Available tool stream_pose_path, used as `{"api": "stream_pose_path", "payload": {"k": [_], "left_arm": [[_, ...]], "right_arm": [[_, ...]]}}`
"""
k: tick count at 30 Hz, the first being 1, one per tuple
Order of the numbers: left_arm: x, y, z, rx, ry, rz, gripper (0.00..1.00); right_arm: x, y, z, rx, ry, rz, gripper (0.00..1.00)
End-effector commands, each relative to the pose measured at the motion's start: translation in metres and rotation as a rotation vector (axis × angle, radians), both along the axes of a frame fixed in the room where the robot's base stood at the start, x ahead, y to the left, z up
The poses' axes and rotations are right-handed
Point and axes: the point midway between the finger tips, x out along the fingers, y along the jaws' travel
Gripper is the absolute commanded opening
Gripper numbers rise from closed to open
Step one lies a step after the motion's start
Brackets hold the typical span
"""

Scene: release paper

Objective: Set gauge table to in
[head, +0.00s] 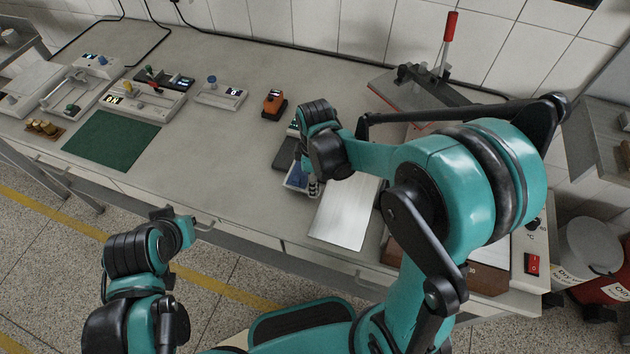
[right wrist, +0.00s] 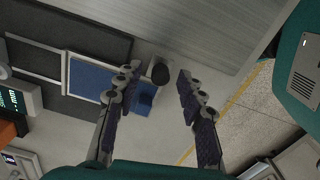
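The gauge table (head: 286,153), as I take it, is a low dark grey device on the bench with a blue pad (head: 296,179) at its front, partly hidden by my right arm. In the right wrist view the blue pad (right wrist: 92,84) lies left of the fingers, and a lit green display (right wrist: 10,99) shows at the far left, too small to read. My right gripper (right wrist: 158,88) is open, with a small dark knob (right wrist: 158,70) on a pale mount showing between its fingertips; contact cannot be told. My left gripper (head: 172,214) is low, in front of the bench, its fingers unclear.
A shiny metal sheet (head: 345,216) lies right of the gauge. An orange device (head: 274,104) stands behind it. A green mat (head: 111,139) and several small instruments lie at the left. A red-handled lever device (head: 449,27) stands at the back. Bench centre-left is clear.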

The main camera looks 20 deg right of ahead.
Motion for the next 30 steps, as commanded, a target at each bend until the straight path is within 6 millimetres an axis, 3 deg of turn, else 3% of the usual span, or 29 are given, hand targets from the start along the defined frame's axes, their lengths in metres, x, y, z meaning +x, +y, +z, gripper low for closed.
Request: {"api": "stream_pose_path", "payload": {"k": [1, 5, 11, 22, 30], "left_arm": [[0.0, 0.0, 0.0, 0.0, 0.0, 0.0, 0.0], [0.0, 0.0, 0.0, 0.0, 0.0, 0.0, 0.0], [0.0, 0.0, 0.0, 0.0, 0.0, 0.0, 0.0], [0.0, 0.0, -0.003, 0.0, 0.0, 0.0, 0.0], [0.0, 0.0, -0.003, 0.0, 0.0, 0.0, 0.0]], "right_arm": [[0.0, 0.0, 0.0, 0.0, 0.0, 0.0, 0.32], [0.0, 0.0, 0.0, 0.0, 0.0, 0.0, 0.0], [0.002, -0.001, 0.0, 0.0, 0.0, -0.001, 0.0], [0.063, -0.042, 0.0, 0.0, -0.001, -0.003, 0.0], [0.075, -0.051, 0.0, -0.001, -0.003, 0.0, 0.0]]}}
